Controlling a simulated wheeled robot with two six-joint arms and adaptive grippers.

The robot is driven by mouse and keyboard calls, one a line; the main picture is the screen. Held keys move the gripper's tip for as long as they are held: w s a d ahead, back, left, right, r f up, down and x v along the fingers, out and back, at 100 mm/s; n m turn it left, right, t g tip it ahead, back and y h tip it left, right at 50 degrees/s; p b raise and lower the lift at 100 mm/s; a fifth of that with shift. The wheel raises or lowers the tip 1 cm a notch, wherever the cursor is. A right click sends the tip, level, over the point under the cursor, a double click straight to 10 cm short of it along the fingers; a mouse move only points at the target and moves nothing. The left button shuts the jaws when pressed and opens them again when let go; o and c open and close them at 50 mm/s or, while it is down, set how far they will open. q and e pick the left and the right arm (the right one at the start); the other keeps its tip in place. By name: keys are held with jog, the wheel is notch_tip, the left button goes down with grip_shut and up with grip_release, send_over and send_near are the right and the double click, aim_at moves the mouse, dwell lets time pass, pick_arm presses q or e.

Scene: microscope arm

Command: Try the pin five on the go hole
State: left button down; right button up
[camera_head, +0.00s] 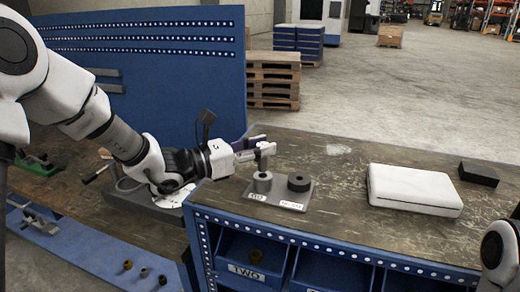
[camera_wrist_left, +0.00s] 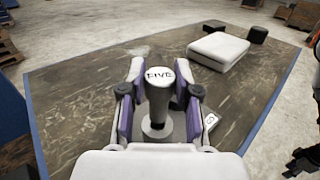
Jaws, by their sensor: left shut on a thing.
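My left gripper (camera_head: 258,150) is shut on a grey pin (camera_head: 265,150). In the left wrist view the pin's round head (camera_wrist_left: 160,76) reads FIVE, between the two purple-padded fingers (camera_wrist_left: 158,100). The pin is upright over the grey ring block (camera_head: 262,182), its lower end at or just above the top. I cannot tell whether the tip is inside the hole. The block stands on a grey plate (camera_head: 277,194) beside a black ring block (camera_head: 299,182). The plate has two small white labels, too small to read surely. Only part of my right arm shows at the right edge.
A white case (camera_head: 414,190) and a black box (camera_head: 478,174) stand on the worn bench to the right. Blue bins (camera_head: 250,260) sit under the bench's front edge. The bench middle is clear.

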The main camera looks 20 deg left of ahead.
pick_arm(q)
jog(key=shift+r+p, duration=1.25)
jog(key=shift+r, duration=1.45)
